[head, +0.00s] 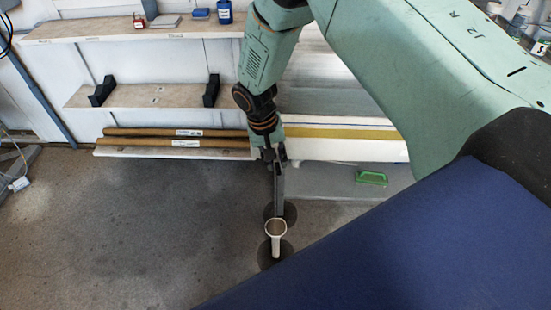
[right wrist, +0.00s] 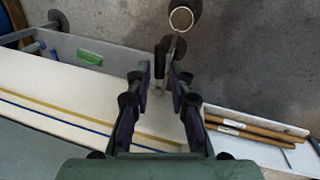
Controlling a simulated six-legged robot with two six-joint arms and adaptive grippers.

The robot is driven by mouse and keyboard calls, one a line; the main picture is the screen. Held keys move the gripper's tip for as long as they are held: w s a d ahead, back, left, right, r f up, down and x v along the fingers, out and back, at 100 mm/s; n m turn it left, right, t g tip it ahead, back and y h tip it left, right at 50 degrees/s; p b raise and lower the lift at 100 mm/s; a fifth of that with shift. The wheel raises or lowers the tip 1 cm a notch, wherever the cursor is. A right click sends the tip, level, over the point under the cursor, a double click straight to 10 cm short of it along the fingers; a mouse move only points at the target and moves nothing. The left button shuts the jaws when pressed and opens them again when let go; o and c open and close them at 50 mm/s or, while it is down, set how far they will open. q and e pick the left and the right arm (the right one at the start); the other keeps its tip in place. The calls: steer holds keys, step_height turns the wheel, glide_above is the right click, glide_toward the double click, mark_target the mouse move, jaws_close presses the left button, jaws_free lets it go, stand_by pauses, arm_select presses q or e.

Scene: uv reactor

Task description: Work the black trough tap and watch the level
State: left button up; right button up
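My right gripper (head: 272,150) points down over a narrow dark grey upright (head: 280,185) above a dark floor disc. In the right wrist view its fingers (right wrist: 161,73) stand apart. A dark upright piece (right wrist: 159,65) and a thin grey rod show between or just beyond them; I cannot tell whether they touch. A pale pipe with a round rim (head: 275,228) stands beside it on another dark disc, and its rim (right wrist: 181,17) shows in the wrist view. I cannot single out the black tap with certainty. No water level is visible. My left gripper is out of view.
Brown rolls (head: 175,133) lie on a low white ledge. A wall shelf (head: 140,95) holds two black brackets. The concrete floor at left (head: 120,220) is clear.

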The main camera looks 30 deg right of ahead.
step_height(320, 180, up, 12)
steer(key=a, duration=0.2)
steer(key=shift+w, duration=0.4)
steer(key=shift+a+f, duration=0.1)
steer(key=shift+f, duration=0.1)
